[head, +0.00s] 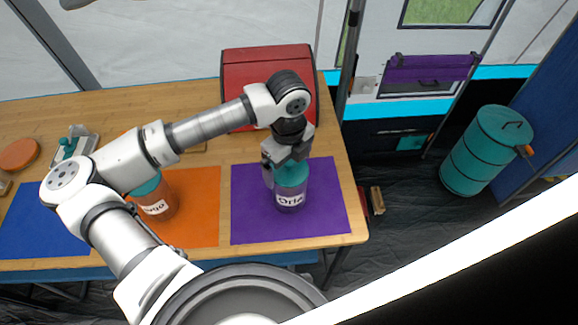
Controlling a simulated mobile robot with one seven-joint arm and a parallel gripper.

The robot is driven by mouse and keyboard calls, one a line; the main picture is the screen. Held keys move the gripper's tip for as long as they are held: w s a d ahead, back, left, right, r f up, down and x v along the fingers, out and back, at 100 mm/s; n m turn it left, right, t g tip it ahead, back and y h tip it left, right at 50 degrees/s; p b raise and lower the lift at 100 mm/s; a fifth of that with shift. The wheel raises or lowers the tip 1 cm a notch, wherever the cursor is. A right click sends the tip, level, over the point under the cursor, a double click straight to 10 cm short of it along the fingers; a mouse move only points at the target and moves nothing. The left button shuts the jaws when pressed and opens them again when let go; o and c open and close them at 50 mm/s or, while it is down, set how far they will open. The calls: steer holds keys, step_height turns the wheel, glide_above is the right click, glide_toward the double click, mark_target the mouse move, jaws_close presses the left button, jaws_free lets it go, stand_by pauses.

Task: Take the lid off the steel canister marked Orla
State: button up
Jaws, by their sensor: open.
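The canister marked Orla (290,198) stands upright on the purple mat (330,213) near the table's right end. Its body looks purplish and reflective, with a white label facing me. A teal lid (291,172) is on its top. My gripper (280,168) is open, right at the lid from above. One finger shows at the lid's left side; the other finger is hidden, and I cannot tell whether the fingers touch the lid.
Another canister (157,200) with a teal lid stands on the orange mat (200,225), partly behind my arm. A red box (240,70) stands at the back. A blue mat (40,225) lies at left, with an orange round thing (19,154) behind it. A teal drum (486,150) stands on the floor at right.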

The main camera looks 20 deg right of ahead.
steer(key=c, duration=0.8)
